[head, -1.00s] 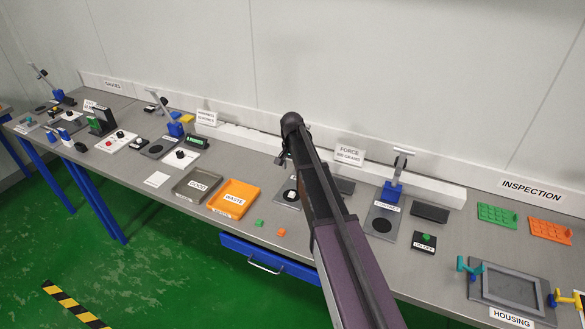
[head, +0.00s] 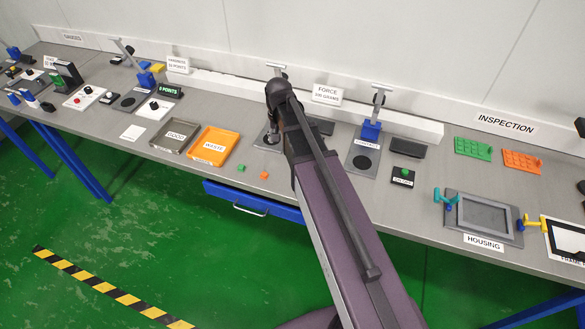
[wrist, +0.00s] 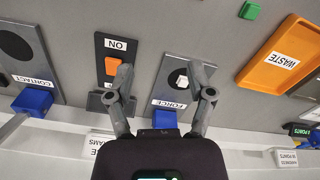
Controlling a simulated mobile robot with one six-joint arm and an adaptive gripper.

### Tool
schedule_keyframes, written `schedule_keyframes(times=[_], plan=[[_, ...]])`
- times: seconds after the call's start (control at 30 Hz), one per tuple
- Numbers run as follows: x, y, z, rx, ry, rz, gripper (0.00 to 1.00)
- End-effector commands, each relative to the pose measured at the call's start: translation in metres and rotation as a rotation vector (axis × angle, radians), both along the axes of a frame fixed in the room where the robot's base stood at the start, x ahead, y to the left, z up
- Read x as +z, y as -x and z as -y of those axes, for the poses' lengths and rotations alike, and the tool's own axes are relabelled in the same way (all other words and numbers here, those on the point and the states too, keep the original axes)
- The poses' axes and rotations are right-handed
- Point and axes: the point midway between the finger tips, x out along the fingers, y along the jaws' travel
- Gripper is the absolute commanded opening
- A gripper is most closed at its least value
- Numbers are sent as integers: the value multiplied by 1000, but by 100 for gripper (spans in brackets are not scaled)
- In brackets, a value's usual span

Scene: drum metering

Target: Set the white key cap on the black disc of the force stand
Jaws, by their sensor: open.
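The force stand (wrist: 170,103) is a grey plate with a FORCE label and a blue base, under my gripper in the wrist view. Its black disc (wrist: 175,76) is partly hidden by my right-hand finger. A small white piece, apparently the white key cap (wrist: 182,81), shows within the disc's outline, close to that finger. Whether the finger touches it I cannot tell. My gripper (wrist: 162,72) is open, its two fingers wide apart with nothing clearly between them. In the head view my arm covers much of the stand, and a white spot shows on the disc (head: 271,139).
A switch with an orange rocker (wrist: 112,66) lies left of the force stand in the wrist view, with the contact stand (wrist: 15,45) beyond. The orange waste tray (wrist: 283,55) is to the right. A green block (wrist: 250,10) lies near it.

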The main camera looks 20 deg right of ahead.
Motion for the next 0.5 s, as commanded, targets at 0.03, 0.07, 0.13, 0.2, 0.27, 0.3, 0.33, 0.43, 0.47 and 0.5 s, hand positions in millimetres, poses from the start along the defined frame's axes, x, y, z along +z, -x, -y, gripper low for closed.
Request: schedule_keyframes(times=[0.03,0.07,0.13,0.2,0.27,0.3,0.33,0.43,0.47,0.5], plan=[[0,35,0,43,0,0,69],[0,48,0,71,1,0,69],[0,76,0,133,1,0,69],[0,99,0,188,1,0,69],[0,115,0,228,1,0,69],[0,124,0,249,2,-1,69],[0,129,0,264,2,-1,69],[0,140,2,296,2,0,69],[0,142,2,301,2,0,69],[0,143,2,306,2,0,69]])
